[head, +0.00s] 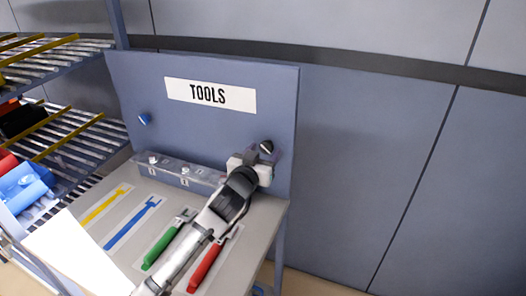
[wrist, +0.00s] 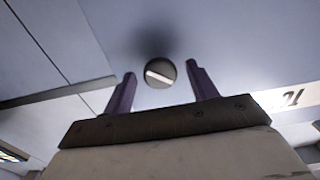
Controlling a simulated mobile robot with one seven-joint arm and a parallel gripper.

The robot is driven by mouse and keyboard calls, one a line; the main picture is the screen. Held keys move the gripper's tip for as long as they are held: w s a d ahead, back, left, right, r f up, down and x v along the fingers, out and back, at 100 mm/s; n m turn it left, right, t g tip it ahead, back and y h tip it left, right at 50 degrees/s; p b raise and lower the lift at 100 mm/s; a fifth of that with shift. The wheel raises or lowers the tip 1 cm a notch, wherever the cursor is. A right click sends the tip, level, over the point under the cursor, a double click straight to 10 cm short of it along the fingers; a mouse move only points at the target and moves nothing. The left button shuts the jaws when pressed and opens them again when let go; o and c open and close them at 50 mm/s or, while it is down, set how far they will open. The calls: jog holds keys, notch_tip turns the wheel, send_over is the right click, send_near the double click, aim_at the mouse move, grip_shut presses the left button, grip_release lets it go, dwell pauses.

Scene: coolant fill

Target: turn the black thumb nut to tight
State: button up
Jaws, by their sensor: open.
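The black thumb nut (head: 267,147) sits on the right part of the upright blue-grey panel, below and right of the TOOLS label. In the wrist view the thumb nut (wrist: 159,73) is a round dark knob with a white line across its face, tilted slightly down to the right. My gripper (wrist: 161,69) is open, with one purple finger on each side of the nut and a visible gap on both sides. In the head view my gripper (head: 262,160) is right at the nut and partly covers the area below it. I cannot tell how deep the fingers reach around it.
A blue knob (head: 144,119) is on the panel's left. A wire shelf (head: 70,140) stands left. Bare wall is right.

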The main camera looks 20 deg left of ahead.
jog(key=c, duration=1)
jog(key=shift+o, duration=0.2)
jog(key=shift+f+m+b, duration=0.15)
jog(key=shift+m+b, duration=0.15)
jog(key=shift+b, duration=0.3)
jog(key=shift+f+m+b, duration=0.1)
jog(key=shift+m+b, duration=0.5)
jog(key=shift+b, duration=0.25)
jog(key=m+b, duration=0.3)
jog(key=b, duration=0.1)
jog(key=m+b, duration=0.3)
jog(key=shift+m, duration=0.4)
jog(key=shift+r+m+b, duration=0.25)
jog(key=shift+m+b, duration=0.6)
jog(key=shift+m, duration=0.95)
